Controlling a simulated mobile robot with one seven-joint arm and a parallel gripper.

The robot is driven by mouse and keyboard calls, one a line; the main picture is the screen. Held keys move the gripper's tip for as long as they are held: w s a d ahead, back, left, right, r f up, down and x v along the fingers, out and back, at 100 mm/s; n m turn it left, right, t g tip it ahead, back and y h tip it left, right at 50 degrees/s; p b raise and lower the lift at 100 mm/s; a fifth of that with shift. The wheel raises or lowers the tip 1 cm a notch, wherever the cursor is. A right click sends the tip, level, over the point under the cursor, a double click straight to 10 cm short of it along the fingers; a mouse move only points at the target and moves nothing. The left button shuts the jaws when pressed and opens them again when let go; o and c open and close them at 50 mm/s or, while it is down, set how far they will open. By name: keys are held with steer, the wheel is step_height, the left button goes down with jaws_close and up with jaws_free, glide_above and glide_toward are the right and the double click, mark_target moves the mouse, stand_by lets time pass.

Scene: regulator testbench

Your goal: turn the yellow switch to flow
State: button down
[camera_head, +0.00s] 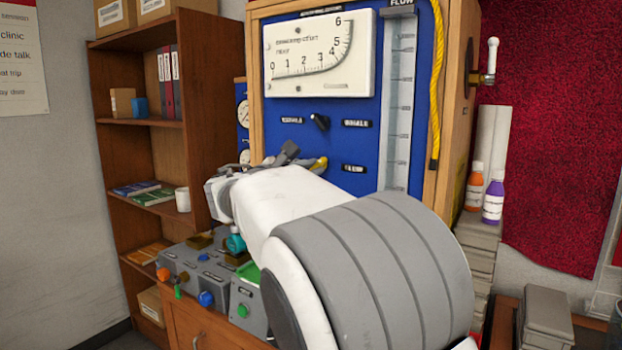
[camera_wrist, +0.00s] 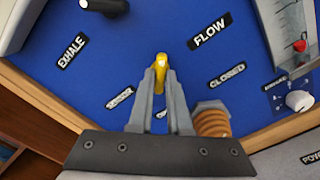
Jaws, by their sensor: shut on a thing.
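The yellow switch (camera_wrist: 161,62) is on the blue panel (camera_wrist: 150,30), with its tip between my fingertips in the wrist view. My gripper (camera_wrist: 161,80) is shut on it, and the fingers hide its lower part. The FLOW label (camera_wrist: 209,33) is up and right of the switch, and the CLOSED label (camera_wrist: 227,75) is to its right. In the head view my gripper (camera_head: 300,156) is at the panel, and a bit of the yellow switch (camera_head: 320,163) shows beside the fingers. My arm hides the lower panel there.
A black switch (camera_head: 320,122) is above on the panel. A brown ribbed fitting (camera_wrist: 212,122) is close to the right finger in the wrist view. A yellow hose (camera_head: 437,90) hangs at the panel's right edge. Grey control boxes (camera_head: 205,280) stand below left.

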steer(key=shift+m, duration=0.3)
steer(key=c, duration=0.9)
jaws_free()
steer(key=shift+o, duration=0.2)
steer(key=shift+a, duration=0.1)
steer(key=v, duration=1.7)
steer(key=shift+s, duration=0.2)
